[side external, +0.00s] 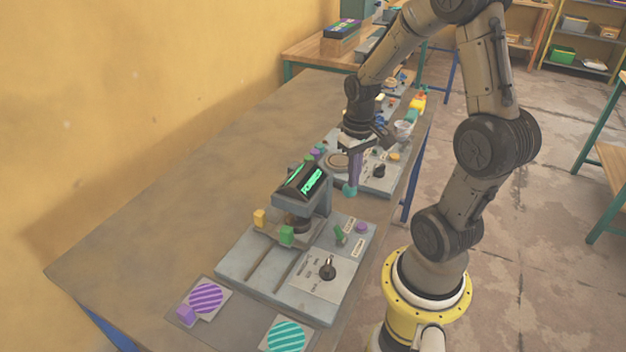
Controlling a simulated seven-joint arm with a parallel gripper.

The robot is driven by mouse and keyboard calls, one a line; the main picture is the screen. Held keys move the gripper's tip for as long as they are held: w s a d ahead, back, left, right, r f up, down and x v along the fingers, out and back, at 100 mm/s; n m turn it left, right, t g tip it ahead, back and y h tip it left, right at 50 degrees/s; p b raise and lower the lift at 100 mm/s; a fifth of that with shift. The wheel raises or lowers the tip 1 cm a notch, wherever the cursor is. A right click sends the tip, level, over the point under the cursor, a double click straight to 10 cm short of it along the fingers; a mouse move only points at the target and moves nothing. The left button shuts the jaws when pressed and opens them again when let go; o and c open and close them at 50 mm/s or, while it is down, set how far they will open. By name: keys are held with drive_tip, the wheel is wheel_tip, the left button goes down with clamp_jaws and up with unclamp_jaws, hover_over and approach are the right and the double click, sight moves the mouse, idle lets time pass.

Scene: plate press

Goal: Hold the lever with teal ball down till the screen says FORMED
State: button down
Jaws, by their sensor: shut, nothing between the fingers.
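The teal ball (350,190) of the lever shows just right of the press head. The lever's arm is hard to make out. My gripper (352,180) is shut and points down, with its purple-grey fingertips right above the ball, seemingly touching it. The press (300,208) stands on a grey base plate. Its dark screen (306,181) shows bright green text, slanted and small; it looks like FORMED.
Another panel stands behind. The table's left side is clear.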

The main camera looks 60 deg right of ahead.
wheel_tip(320, 180, up, 13)
idle(1.6)
drive_tip(key=a+r+n+t, duration=0.2)
drive_tip(key=a+r+n, duration=0.2)
drive_tip(key=a, duration=0.6)
drive_tip(key=s+a+f+n+t, duration=0.1)
drive_tip(key=s+a+n+t, duration=0.1)
drive_tip(key=s+a, duration=0.3)
drive_tip(key=shift+s+a+f+t, duration=0.2)
drive_tip(key=shift+a+f+t, duration=0.05)
drive_tip(key=shift+a+t, duration=0.6)
